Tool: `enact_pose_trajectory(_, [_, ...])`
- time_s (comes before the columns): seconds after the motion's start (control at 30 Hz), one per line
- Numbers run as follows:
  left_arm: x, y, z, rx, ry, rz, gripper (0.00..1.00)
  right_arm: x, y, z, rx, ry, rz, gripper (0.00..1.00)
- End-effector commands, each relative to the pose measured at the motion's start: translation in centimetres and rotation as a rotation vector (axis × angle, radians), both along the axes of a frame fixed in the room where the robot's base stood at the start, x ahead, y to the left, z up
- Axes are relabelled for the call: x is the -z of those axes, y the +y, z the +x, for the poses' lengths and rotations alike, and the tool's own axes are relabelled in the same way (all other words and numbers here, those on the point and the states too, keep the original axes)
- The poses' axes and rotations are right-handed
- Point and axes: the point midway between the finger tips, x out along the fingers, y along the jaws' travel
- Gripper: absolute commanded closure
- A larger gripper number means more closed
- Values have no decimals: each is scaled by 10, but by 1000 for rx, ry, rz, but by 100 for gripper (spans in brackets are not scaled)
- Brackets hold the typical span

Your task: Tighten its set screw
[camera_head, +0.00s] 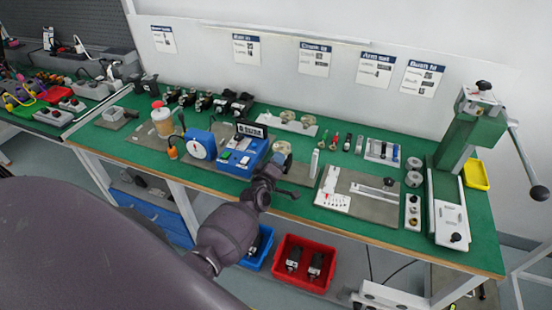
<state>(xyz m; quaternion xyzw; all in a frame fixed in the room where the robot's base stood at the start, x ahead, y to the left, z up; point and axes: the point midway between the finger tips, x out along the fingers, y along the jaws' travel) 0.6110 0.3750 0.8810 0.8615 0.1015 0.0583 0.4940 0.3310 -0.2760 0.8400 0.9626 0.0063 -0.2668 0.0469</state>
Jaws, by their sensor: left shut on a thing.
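My left gripper (272,172) is over the front middle of the green workbench (330,228), just right of a blue device (240,152). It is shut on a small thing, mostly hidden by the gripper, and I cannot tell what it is. A round beige part (282,147) shows just beyond the fingers; I cannot tell whether they touch it. No set screw can be made out at this size. My right gripper is not in view.
A white dial gauge (202,145) stands left of the blue device. Several small tools, a grey mat (365,205) and a green lever press (468,130) lie to the right. A red bin (302,262) is below. Several paper signs hang behind.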

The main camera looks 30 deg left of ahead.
Motion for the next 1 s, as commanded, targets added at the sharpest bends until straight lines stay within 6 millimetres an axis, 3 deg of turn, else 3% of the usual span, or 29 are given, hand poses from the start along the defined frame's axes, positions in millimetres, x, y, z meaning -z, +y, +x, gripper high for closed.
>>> enact_pose_trajectory(0.2, [2, 0, -2, 0, 43, 156, 100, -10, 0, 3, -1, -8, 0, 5])
enact_pose_trajectory(0.5, [4, 0, -2, 0, 76, 289, 100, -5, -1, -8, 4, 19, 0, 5])
enact_pose_trajectory(1.0, [5, 0, -3, 0, 87, 328, 100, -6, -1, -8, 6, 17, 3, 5])
